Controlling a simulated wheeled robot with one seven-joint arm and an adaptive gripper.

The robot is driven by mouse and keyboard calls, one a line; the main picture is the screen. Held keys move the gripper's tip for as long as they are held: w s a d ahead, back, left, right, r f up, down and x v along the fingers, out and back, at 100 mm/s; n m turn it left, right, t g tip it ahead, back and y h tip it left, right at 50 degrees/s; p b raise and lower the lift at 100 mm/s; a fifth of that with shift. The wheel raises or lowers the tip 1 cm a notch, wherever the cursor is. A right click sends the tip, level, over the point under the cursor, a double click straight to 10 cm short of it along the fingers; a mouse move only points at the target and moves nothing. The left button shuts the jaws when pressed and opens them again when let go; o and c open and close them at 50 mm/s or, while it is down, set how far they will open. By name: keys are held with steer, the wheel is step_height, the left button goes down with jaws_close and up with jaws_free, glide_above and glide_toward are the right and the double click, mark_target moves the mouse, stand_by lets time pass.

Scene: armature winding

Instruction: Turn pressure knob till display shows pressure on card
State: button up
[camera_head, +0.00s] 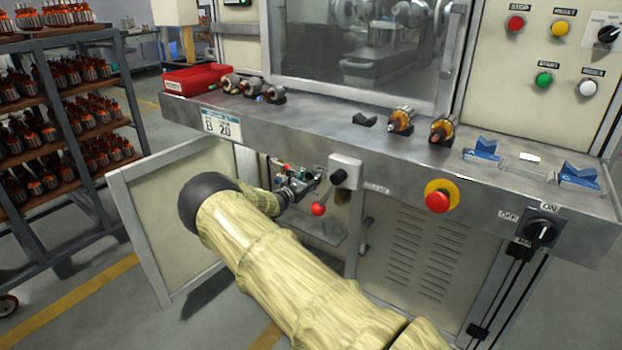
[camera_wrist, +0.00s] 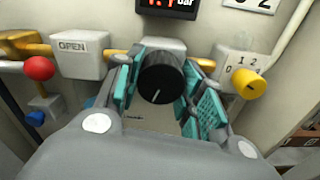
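The black pressure knob (camera_wrist: 161,78), with a white pointer line, is between the teal-padded fingers of my gripper (camera_wrist: 162,84) in the wrist view. The pads sit close against it on both sides, with no clear gap. The pressure display (camera_wrist: 168,6) above it is cut off by the top edge; its red digits look like 1.1 bar. In the head view, a white card (camera_head: 221,122) on the bench's front edge seems to read B 2.0. There my gripper (camera_head: 300,185) is inside the open cabinet, and my arm partly hides it.
A red-ball lever (camera_wrist: 39,69) beside an OPEN block is left of the knob, and a yellow knob (camera_wrist: 248,83) is right. In the head view, the open cabinet door (camera_head: 165,220) stands left of my arm. A red-ball handle (camera_head: 318,209) hangs close right of my gripper.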

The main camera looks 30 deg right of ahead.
steer(key=shift+c, duration=0.5)
steer(key=shift+f+m+b, duration=0.2)
steer(key=shift+m+b, duration=0.45)
steer(key=shift+m, duration=0.15)
steer(key=shift+r+m+b, duration=0.2)
steer(key=shift+m+b, duration=0.35)
steer(key=shift+m, duration=0.85)
steer(key=o, duration=1)
steer(key=shift+a, duration=0.1)
steer(key=v, duration=1.2)
steer(key=shift+w, duration=0.1)
